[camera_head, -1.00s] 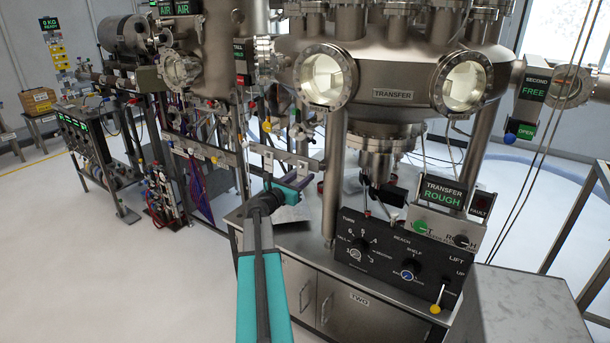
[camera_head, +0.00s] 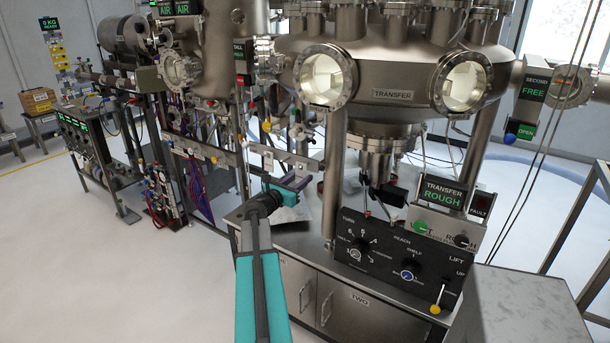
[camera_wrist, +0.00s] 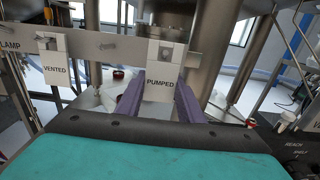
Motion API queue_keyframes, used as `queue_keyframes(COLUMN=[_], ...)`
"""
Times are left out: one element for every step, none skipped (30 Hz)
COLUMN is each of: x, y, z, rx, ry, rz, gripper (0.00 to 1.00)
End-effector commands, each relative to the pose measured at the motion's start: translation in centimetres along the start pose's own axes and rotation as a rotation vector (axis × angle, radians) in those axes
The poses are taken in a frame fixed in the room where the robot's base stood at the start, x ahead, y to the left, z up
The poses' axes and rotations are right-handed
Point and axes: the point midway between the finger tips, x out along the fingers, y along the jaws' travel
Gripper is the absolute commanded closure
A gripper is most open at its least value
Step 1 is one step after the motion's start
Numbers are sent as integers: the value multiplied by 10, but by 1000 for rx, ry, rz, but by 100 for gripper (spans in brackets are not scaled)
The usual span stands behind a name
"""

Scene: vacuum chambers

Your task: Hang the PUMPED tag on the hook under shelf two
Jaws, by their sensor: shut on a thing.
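The PUMPED tag (camera_wrist: 160,82) is a white plate with black lettering, upright in the wrist view. It sits at a block on a grey rail (camera_wrist: 105,48). The purple fingers of my gripper (camera_wrist: 160,88) stand on either side of the tag and are shut on it. In the head view my gripper (camera_head: 298,183) reaches to the rail at the picture's middle; the tag's lettering is too small to read there. Whether the tag still bears on its peg I cannot tell. I cannot make out the hook under shelf two in either view.
The VENTED tag (camera_wrist: 57,70) hangs on the same rail to the left. The steel transfer chamber (camera_head: 390,70) stands behind. Open white floor (camera_head: 130,270) lies at left.

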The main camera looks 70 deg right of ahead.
Motion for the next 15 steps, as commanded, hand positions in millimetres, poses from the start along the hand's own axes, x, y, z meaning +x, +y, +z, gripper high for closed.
queue_keyframes(x=[-1,-2,-3,-3,-4,-5,-5,-6,-6,-7,-8,-8,-9,-10,-10], y=[0,0,0,0,0,0,0,0,0,0,0,0,0,0,0], z=[0,0,1,1,1,1,1,1,1,2,2,2,2,2,2], rx=[0,0,0,0,0,0,0,0,0,0,0,0,0,0,0], ry=[0,0,0,0,0,0,0,0,0,0,0,0,0,0,0], rz=[0,0,0,0,0,0,0,0,0,0,0,-1,-1,-1,-1], gripper=[82,82,82,82,82,82,82,82,82,82,82,82,82,82,82])
